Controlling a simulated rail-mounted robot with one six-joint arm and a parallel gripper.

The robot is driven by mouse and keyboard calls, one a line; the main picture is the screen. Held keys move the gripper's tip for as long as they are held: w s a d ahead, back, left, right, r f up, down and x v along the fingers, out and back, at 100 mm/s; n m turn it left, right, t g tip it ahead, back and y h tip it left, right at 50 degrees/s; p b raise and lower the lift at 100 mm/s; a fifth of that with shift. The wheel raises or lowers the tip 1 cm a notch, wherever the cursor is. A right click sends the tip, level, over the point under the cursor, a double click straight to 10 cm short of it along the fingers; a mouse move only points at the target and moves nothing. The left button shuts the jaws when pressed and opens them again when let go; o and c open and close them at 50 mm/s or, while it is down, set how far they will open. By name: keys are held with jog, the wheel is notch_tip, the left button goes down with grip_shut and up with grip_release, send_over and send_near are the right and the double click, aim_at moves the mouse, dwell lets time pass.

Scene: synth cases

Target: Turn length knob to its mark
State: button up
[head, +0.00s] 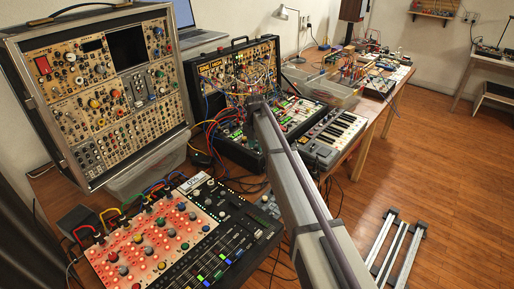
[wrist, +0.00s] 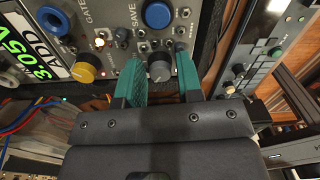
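In the wrist view, a grey knob (wrist: 160,71) with a pale pointer line sits on a silver panel. I cannot read a label naming it as the length knob, and I cannot make out its mark. My gripper (wrist: 160,68) has two teal fingers standing apart, one on each side of this knob. The fingers look open, with a gap clearest on the right; whether the left one touches is unclear. In the head view, my grey arm reaches toward the black synth case (head: 245,150), and the knob cannot be picked out there.
Near the fingers are a blue knob (wrist: 157,14), a yellow knob (wrist: 83,73) and small jacks. Patch cables (head: 215,105) hang across the case's left side.

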aim_at(256, 145)
grip_shut()
jog(key=m, duration=0.4)
jog(key=shift+m, duration=0.3)
grip_release()
jog(key=shift+r, duration=0.1)
notch_tip(256, 145, up, 11)
jog(key=p, duration=1.1)
jog(key=shift+w+a, duration=0.1)
jog(key=shift+w, duration=0.05)
jog(key=shift+f, duration=0.2)
